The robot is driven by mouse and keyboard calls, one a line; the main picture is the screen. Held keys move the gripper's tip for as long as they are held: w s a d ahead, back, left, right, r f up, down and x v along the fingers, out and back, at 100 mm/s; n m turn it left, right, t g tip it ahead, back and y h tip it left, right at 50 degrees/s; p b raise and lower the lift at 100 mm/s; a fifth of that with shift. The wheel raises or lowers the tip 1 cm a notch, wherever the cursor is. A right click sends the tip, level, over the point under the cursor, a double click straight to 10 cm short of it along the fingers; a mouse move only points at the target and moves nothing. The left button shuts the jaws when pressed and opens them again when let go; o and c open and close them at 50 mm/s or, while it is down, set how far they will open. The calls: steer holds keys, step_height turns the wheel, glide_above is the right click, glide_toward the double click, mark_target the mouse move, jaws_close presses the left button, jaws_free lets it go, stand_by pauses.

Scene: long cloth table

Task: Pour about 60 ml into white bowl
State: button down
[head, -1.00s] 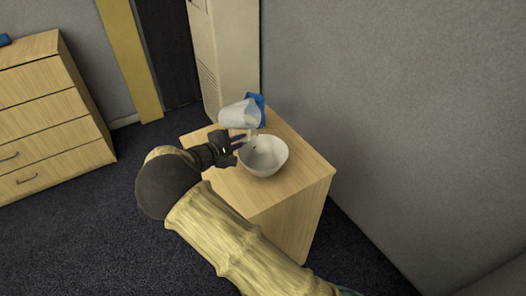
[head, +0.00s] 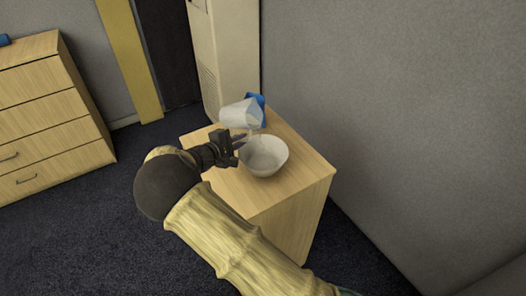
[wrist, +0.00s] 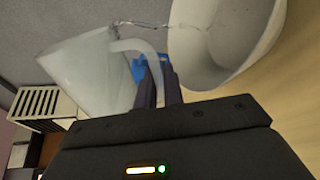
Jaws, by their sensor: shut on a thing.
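The white bowl (head: 266,170) stands upright on a small wooden cabinet; it also shows at the top right of the wrist view (wrist: 255,65). My gripper (head: 236,146) is shut on the handle of a translucent pitcher (head: 237,115), just left of the bowl. In the wrist view the pitcher (wrist: 85,75) is tipped toward the bowl, apart from it. A thin clear stream (wrist: 160,24) runs from its lip to the bowl. Some liquid seems to lie inside the bowl, but its level is hard to tell.
The wooden cabinet top (head: 305,172) is bare to the right of the bowl. A blue object (head: 257,103) stands behind the pitcher. A grey wall (head: 400,120) rises close on the right. A chest of drawers (head: 50,125) stands at the far left.

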steer(key=shift+w+a+r, duration=0.1)
steer(key=shift+a+r, duration=0.05)
steer(key=shift+a, duration=0.05)
stand_by(0.6)
steer(key=d+n+h+p, duration=0.1)
steer(key=p, duration=0.1)
steer(key=s+d+n+h+p, duration=0.1)
steer(key=n+p, duration=0.1)
steer(key=shift+r+n, duration=0.3)
steer(key=shift+r, duration=0.1)
steer(key=shift+f, duration=0.25)
steer(key=shift+n, duration=0.3)
steer(key=shift+s+r+p, duration=0.1)
steer(key=shift+r+p, duration=0.15)
steer(key=shift+p, duration=0.25)
steer(key=shift+a+f+n+h, duration=0.2)
steer(key=shift+f+n+h, duration=0.1)
steer(key=shift+n, duration=0.2)
